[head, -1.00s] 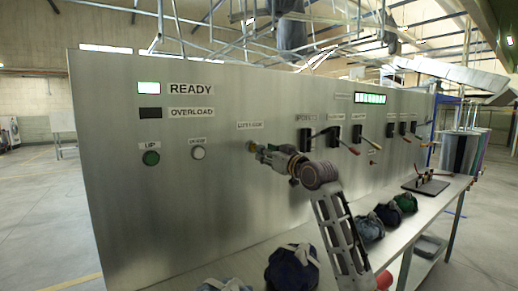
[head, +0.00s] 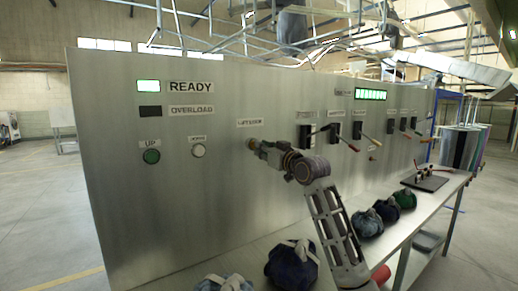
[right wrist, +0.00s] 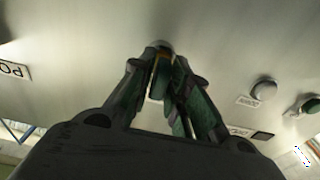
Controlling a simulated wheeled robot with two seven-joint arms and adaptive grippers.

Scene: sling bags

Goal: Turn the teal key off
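The teal key (right wrist: 160,79) sits in a lock on the metal panel (head: 215,210), below a label too blurred to read. In the right wrist view it shows dark green, with a yellowish ring at its base, between the two fingers. My right gripper (head: 256,146) is at the panel, and its fingers (right wrist: 163,72) lie close on both sides of the key and look shut on it. In the head view the gripper hides most of the key and lock. My left gripper is not in view.
A green button (head: 151,156) and a white button (head: 198,151) are left of the lock. Several switches with levers (head: 335,132) are to its right. Below, a bench (head: 400,240) holds several sling bags (head: 291,265). The READY lamp (head: 148,86) is lit; OVERLOAD (head: 150,112) is dark.

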